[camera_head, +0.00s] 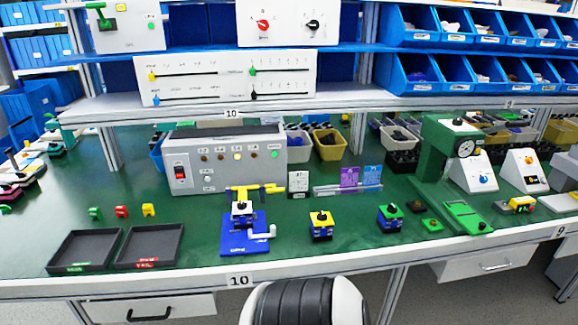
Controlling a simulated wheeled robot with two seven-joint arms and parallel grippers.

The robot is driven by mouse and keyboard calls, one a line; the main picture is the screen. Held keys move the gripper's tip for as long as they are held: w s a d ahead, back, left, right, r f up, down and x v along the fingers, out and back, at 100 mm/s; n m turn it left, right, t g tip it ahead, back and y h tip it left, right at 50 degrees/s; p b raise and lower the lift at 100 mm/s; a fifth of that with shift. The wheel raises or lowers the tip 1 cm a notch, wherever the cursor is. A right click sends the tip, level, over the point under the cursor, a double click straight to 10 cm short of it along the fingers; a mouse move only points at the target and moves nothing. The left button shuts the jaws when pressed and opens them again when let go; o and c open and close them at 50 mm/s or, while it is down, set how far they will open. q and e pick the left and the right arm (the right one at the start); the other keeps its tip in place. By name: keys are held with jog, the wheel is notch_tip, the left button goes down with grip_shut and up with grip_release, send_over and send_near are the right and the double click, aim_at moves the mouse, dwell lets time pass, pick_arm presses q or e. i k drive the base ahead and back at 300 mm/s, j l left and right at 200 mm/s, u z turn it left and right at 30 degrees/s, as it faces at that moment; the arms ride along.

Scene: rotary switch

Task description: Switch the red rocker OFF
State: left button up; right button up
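The red rocker (180,172) sits in a dark frame on the left part of the front of a grey control box (226,158). The box stands on the green bench top, left of centre. The rocker is small in the picture, and I cannot tell which way it is tilted. A row of small lamps (238,156) runs along the box front; one looks bright yellow-white and the rightmost is green. A pale round knob (208,179) is right of the rocker. Neither of my grippers is in view, and nothing covers the rocker.
Two dark trays (150,247) lie front left, with small coloured pieces (121,212) behind them. A blue and yellow vise (243,222) stands in front of the box's right side. A shelf panel with sliders (225,78) is above the box. Bench space directly before the rocker is clear.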

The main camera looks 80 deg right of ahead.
aim_at(179, 175)
jog(key=z, duration=2.25)
